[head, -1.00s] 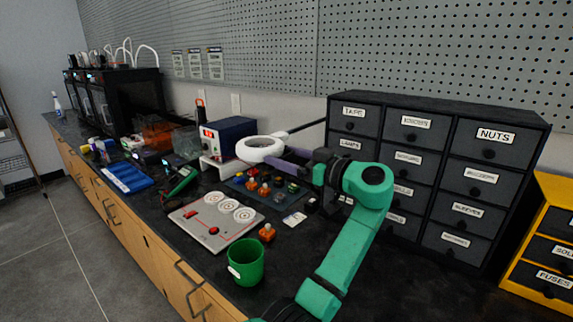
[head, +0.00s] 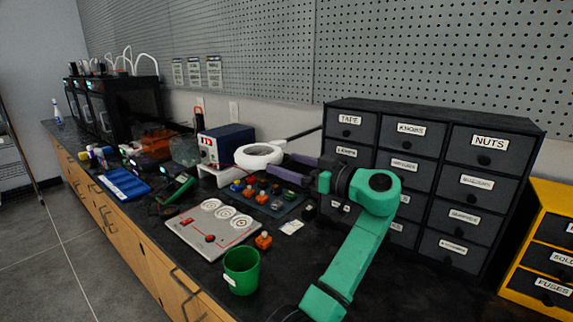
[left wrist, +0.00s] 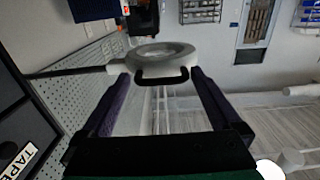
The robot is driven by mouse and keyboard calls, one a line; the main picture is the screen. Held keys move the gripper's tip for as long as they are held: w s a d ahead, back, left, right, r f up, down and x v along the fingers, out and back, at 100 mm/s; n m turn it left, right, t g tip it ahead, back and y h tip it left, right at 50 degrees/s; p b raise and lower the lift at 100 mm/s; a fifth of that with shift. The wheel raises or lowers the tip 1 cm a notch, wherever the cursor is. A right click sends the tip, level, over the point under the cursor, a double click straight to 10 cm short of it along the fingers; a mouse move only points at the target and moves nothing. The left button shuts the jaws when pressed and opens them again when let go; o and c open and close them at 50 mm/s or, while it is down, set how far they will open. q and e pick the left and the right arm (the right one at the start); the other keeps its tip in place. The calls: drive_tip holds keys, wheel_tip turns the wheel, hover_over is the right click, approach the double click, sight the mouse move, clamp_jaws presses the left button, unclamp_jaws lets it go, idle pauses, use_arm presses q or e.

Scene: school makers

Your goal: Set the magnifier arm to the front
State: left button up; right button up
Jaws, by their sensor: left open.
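The magnifier's white ring head (head: 258,156) hangs above the bench in front of the pegboard wall. Its dark arm (head: 303,132) runs back to the right. My left gripper (head: 279,166) is open, its purple fingers pointing at the ring from the right. In the left wrist view the ring (left wrist: 165,53) is ahead of the open gripper (left wrist: 162,78). A black handle (left wrist: 162,77) on the ring's near side shows between the fingertips. I see no clear grip on it. My right gripper is not in view.
A dark drawer cabinet (head: 425,125) stands close behind and right of my arm. Below the ring are a dark tray of knobs (head: 262,205), a grey panel (head: 190,238) and a green cup (head: 241,270). A blue power supply (head: 226,143) stands left of the ring.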

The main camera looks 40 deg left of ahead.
use_arm(q)
drive_tip(key=d+b, duration=0.2)
drive_tip(key=d, duration=1.1)
drive_tip(key=shift+w+d, duration=0.35)
drive_tip(key=shift+d, duration=0.05)
